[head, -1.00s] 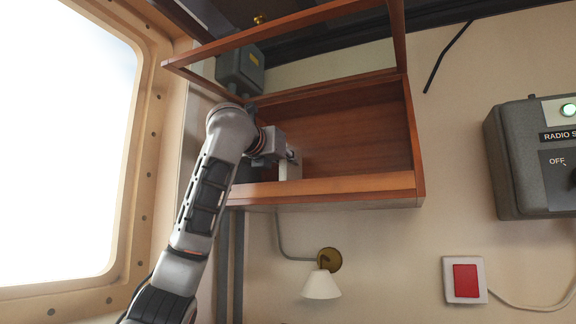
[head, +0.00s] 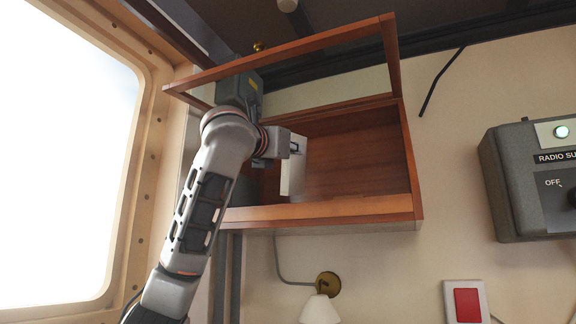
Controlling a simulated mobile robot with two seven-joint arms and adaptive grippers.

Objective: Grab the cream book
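The cream book (head: 292,177) stands upright inside the open wooden cabinet (head: 350,211) on the wall, in the left part of its opening. My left gripper (head: 293,148) reaches in from the left and is at the upper part of the book. A dark fingertip lies against the book's face, and the gripper looks shut on it; the other finger is hidden. The book's lower end shows just above the cabinet's front lip. My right gripper is not in view.
The cabinet has a raised door frame (head: 290,50) above the arm. A grey box (head: 240,88) is behind the wrist. A window (head: 60,170) is at left, a lamp (head: 320,308) below, and a radio box (head: 520,180) at right. The cabinet's right side is empty.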

